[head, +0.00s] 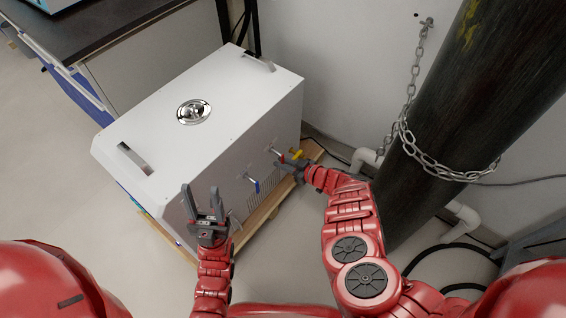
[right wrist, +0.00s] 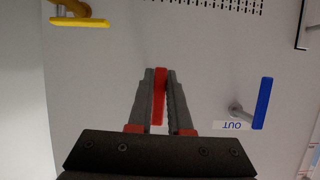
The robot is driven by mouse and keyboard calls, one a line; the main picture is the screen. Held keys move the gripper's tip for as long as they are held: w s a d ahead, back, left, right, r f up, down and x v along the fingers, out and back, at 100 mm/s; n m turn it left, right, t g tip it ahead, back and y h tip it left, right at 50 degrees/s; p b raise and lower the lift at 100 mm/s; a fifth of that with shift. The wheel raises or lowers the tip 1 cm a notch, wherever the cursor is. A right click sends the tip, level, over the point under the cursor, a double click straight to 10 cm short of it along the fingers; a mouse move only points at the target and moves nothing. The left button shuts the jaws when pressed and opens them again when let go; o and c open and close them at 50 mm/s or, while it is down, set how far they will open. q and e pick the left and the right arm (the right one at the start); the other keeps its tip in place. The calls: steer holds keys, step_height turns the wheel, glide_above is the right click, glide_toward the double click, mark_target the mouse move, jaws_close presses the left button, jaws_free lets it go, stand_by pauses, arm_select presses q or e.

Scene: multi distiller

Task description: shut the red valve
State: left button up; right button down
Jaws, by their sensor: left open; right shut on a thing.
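The red valve (head: 277,152) is on the side panel of the white distiller (head: 160,110), between a blue valve and a yellow valve. My right gripper (head: 281,164) is at that panel. In the right wrist view its two fingers are shut on the red valve's handle (right wrist: 160,97), which lies lengthwise between them. The valve's stem is hidden there. My left gripper (head: 203,200) is open and empty, pointing up in front of the distiller's near end.
The blue valve (right wrist: 262,103) is by an "OUT" label, and the yellow valve (right wrist: 80,22) is on the opposite side of my right gripper. A dark cylinder (head: 470,90) with a chain (head: 440,172) stands at the right. Open floor (head: 60,180) lies at the left.

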steer(key=shift+a, duration=0.1)
steer(key=c, duration=0.8)
jaws_free()
steer(key=shift+f, duration=0.1)
steer(key=shift+c, duration=0.2)
steer(key=p+v, duration=0.5)
steer(key=v, duration=0.7)
steer(key=shift+p, duration=0.35)
steer(key=shift+s, duration=0.1)
